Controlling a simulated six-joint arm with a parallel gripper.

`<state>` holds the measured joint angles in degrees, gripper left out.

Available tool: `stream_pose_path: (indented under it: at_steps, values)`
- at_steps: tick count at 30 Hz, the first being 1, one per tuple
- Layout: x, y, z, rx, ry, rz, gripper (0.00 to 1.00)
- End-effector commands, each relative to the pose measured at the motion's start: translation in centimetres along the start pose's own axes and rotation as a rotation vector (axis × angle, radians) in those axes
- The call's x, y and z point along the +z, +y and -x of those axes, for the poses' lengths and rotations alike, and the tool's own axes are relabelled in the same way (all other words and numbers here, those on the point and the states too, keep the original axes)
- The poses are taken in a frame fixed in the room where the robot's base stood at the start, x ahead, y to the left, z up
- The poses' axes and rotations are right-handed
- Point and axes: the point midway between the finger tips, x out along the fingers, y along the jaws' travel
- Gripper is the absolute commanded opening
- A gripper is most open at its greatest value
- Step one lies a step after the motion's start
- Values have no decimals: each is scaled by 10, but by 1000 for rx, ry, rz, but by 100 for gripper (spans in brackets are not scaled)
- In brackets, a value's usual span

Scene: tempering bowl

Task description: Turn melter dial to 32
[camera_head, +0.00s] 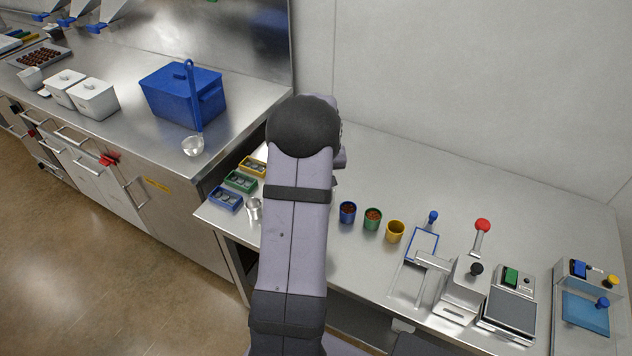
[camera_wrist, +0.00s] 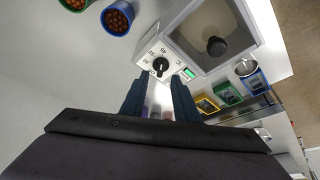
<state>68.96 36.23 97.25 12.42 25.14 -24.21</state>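The melter (camera_wrist: 185,20) is a pale box with a grey-framed top and a dark round knob on it, in the upper right of the wrist view. Its dial (camera_wrist: 160,65) is a black knob with a white mark, on a white front panel with printed numbers too small to read surely. A small green display (camera_wrist: 188,73) sits beside the dial. My gripper (camera_wrist: 157,84) is open, its two dark fingers apart, with the dial just beyond the tips and nothing between them. In the head view my arm hides the melter and gripper.
Blue (camera_head: 348,212), green (camera_head: 372,219) and yellow (camera_head: 395,232) cups stand right of my arm. Blue, green and yellow trays (camera_head: 226,198) lie left of it, near a metal cup (camera_head: 254,208). A lever device (camera_head: 463,285) and scale (camera_head: 511,312) stand farther right.

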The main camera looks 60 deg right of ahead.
Motion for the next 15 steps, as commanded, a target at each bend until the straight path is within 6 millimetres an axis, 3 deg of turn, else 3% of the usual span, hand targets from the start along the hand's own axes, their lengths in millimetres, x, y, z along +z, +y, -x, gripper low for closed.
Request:
stream_pose_path:
  at_steps: [9, 15]
  values:
    - [0, 0, -34, 0, -2, 0, 28]
    - [0, -1, -45, 0, -1, 0, 28]
